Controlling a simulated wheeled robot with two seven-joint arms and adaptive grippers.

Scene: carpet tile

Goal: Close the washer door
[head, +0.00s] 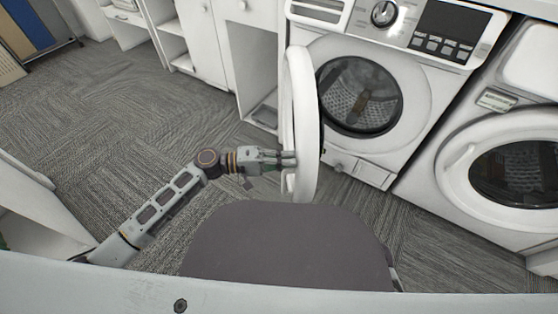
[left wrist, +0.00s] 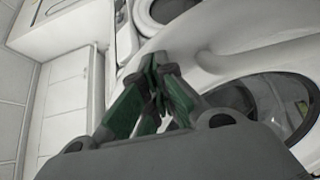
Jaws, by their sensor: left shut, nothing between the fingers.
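The white washer (head: 418,95) stands at the upper middle of the head view with its drum opening (head: 358,97) uncovered. Its round white door (head: 308,125) is swung wide open, seen nearly edge-on, standing out toward me. My left gripper (head: 290,158) is shut and empty, at the left, outer side of the door, with its fingertips at or very near it; I cannot tell if they touch. In the left wrist view the shut green fingers (left wrist: 158,75) are close in front of the white door (left wrist: 215,65), with dark glass beyond. My right gripper is not in view.
A second white machine (head: 510,165) with a closed round door stands at the right. White cabinets (head: 225,50) line the back, left of the washer. Grey carpet (head: 110,110) is open on the left. A white shelf unit (head: 35,205) stands at the left edge.

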